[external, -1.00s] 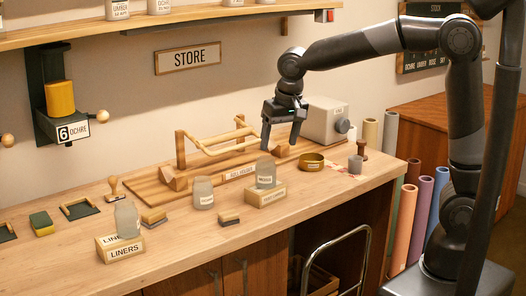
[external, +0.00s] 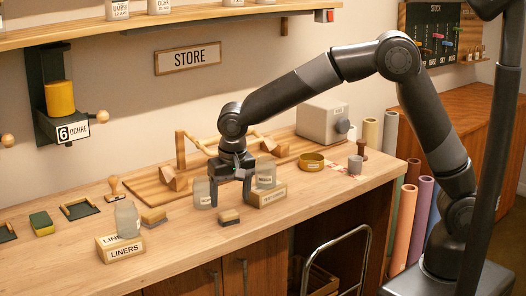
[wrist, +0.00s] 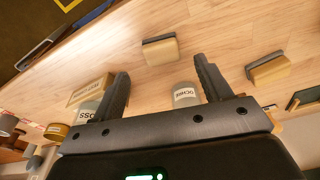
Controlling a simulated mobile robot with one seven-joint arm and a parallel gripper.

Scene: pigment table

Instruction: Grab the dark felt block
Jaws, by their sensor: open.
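A small pale wooden block with a dark felt strip (external: 229,218) sits on the bench near the front edge. It also shows in the wrist view (wrist: 160,50), just beyond the fingertips. A similar dark-edged block (external: 153,218) sits further left on the bench, and it shows at the right of the wrist view (wrist: 268,68). My gripper (external: 230,203) is open and empty, pointing down over the bench. Its fingers straddle the line to the nearer block, and in the wrist view the block lies ahead of the gap (wrist: 163,72). I cannot tell their exact height above it.
A glass jar (external: 202,192) stands close to the left finger. The bench is clear around the nearer block's front.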

